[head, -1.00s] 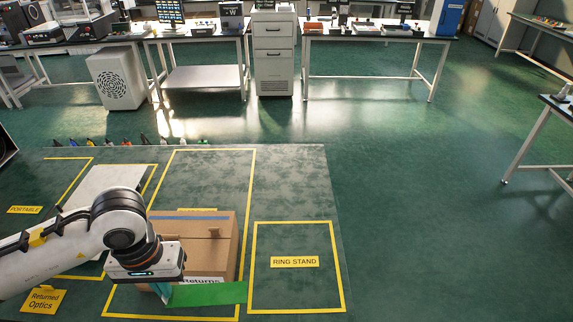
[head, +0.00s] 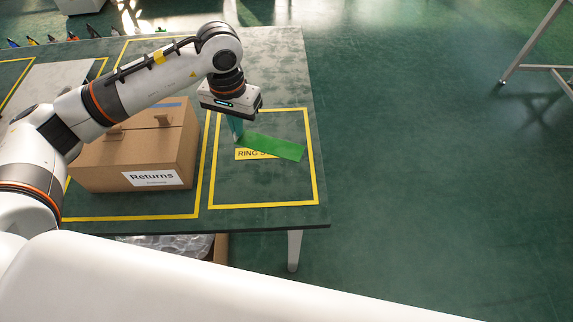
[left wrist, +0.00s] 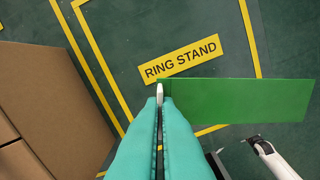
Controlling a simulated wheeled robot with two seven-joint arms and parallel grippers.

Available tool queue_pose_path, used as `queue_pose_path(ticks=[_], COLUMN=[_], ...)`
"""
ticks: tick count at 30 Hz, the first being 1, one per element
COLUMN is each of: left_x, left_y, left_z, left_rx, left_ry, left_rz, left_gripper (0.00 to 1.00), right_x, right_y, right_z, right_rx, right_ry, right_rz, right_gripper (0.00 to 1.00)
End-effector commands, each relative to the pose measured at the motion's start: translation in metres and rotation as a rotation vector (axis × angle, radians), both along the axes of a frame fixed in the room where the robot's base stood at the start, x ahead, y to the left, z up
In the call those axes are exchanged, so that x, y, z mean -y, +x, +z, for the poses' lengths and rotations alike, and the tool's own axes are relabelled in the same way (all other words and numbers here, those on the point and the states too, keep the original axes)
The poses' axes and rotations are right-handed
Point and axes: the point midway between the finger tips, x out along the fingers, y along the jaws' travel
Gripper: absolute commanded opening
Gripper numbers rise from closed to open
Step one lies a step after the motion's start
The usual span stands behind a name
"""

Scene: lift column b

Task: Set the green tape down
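The green tape (head: 275,147) is a flat green strip. My left gripper (head: 237,128), with teal fingers, is over the yellow-outlined RING STAND area at the table's right end. In the left wrist view the fingers (left wrist: 160,100) are closed together on the near end of the green tape (left wrist: 240,98), which sticks out to the right. The tape hides part of the RING STAND label (head: 246,154) in the head view. I cannot tell how high the tape is above the table.
A cardboard Returns box (head: 108,165) stands on the table left of the RING STAND area; it also shows in the left wrist view (left wrist: 45,95). The table (head: 272,219) ends just right of the outlined area. Open floor lies beyond.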

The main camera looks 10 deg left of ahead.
Motion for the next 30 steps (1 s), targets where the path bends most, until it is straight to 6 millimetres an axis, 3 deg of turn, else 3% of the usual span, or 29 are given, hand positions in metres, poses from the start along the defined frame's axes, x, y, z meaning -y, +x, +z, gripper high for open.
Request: queue_pose_path(ticks=[6, 21, 30], left_x=[0.000, 0.000, 0.000], left_y=[-0.001, -0.001, 0.000], left_z=[-0.040, -0.095, -0.098], left_rx=[-0.007, -0.004, -0.001], left_ry=[0.002, 0.001, 0.001], left_rz=[0.000, 0.000, -0.001], left_gripper=[0.00, 0.00, 0.00], right_x=[0.000, -0.001, -0.001], right_y=[0.000, 0.000, 0.000], right_z=[0.006, 0.013, 0.009], right_rx=[0.001, 0.002, 0.002], right_ry=[0.000, 0.002, 0.002], right_rz=[0.000, 0.000, 0.000], right_gripper=[0.00, 0.00, 0.00])
